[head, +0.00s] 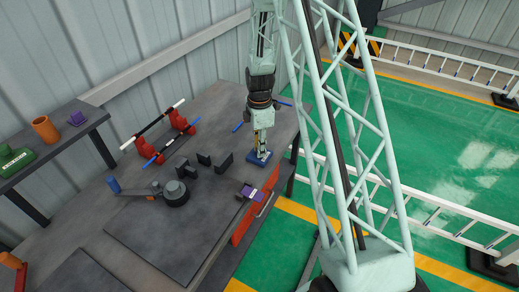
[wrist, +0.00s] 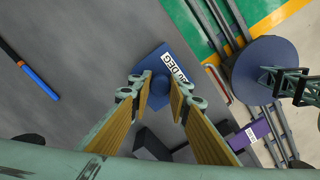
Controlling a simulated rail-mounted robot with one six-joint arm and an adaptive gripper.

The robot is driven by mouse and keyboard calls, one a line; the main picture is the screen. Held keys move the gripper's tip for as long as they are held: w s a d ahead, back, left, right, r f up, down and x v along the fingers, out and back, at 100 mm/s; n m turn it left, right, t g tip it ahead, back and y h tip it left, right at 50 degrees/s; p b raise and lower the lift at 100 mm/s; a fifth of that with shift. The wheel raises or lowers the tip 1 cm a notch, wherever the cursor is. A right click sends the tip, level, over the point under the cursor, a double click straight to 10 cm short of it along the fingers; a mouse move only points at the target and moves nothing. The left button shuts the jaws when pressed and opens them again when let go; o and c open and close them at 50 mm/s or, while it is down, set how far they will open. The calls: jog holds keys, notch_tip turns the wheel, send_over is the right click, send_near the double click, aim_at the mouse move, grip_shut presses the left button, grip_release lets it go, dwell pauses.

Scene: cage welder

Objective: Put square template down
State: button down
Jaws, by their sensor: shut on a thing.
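The square template is a blue plate with a white label ending in "DEG" and a blue round knob. It shows in the wrist view (wrist: 158,58) and near the right edge of the workbench in the head view (head: 259,158). My gripper (wrist: 157,92) is shut on the template's knob, with one finger on each side; it also shows in the head view (head: 261,147), pointing down. The plate is at or very close to the bench top (head: 205,235); I cannot tell if it touches. My fingers hide part of it.
Dark upright blocks (head: 223,163) stand left of the template. A purple piece (head: 249,192) lies at the bench's front edge. A round dark fixture (head: 175,193) and red stands (head: 181,122) with rods are further left. A blue rod (wrist: 30,72) lies on clear bench.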

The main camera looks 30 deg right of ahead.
jog(key=shift+f, duration=0.15)
jog(key=c, duration=2.4)
grip_release()
jog(key=shift+r, duration=0.2)
notch_tip(320, 180, up, 12)
jog(key=shift+f, duration=0.1)
